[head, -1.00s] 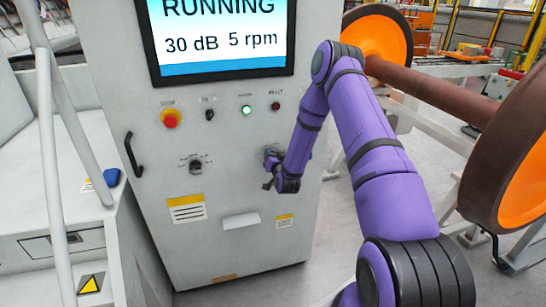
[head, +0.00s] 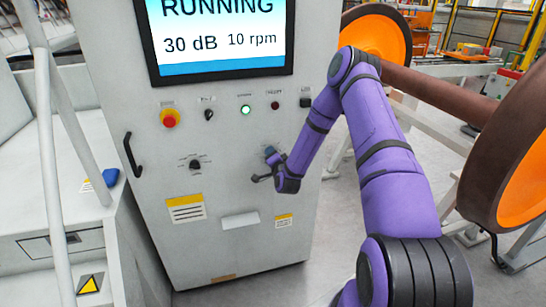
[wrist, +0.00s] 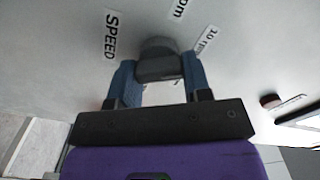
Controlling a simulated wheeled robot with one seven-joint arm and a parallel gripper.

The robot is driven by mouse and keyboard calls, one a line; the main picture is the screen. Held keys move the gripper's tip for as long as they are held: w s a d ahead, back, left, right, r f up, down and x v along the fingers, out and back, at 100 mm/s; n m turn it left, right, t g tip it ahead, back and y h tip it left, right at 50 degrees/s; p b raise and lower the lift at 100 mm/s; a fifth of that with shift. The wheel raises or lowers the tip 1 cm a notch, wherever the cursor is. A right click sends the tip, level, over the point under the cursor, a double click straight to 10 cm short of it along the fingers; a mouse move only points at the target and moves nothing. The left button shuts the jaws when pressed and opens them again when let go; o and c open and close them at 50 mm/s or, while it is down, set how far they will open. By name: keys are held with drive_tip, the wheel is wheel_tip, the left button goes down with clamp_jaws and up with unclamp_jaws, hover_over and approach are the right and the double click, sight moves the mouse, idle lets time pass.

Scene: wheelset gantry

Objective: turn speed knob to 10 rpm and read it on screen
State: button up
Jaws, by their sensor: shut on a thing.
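The speed knob (wrist: 158,48) is dark and round and sits on the grey cabinet face beside a printed "SPEED" label in the wrist view. My gripper (wrist: 157,72) is shut on it, one blue finger on each side. In the head view my gripper (head: 268,160) is at the cabinet's front, right of centre, and mostly hides the knob. The screen (head: 220,38) above reads "RUNNING", "30 dB" and "10 rpm".
The cabinet (head: 225,190) also carries a red-and-yellow emergency button (head: 170,118), a lit green button (head: 246,110), and a second knob (head: 195,165) left of my gripper. A brown-and-orange wheelset (head: 440,88) stands to the right, close to my arm.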

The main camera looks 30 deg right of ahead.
idle(0.4)
drive_tip(key=o, duration=0.9)
drive_tip(key=shift+s, duration=0.1)
drive_tip(key=v, duration=1)
drive_tip(key=shift+s+a, duration=0.1)
drive_tip(key=shift+s, duration=0.25)
drive_tip(key=shift+w+r, duration=0.1)
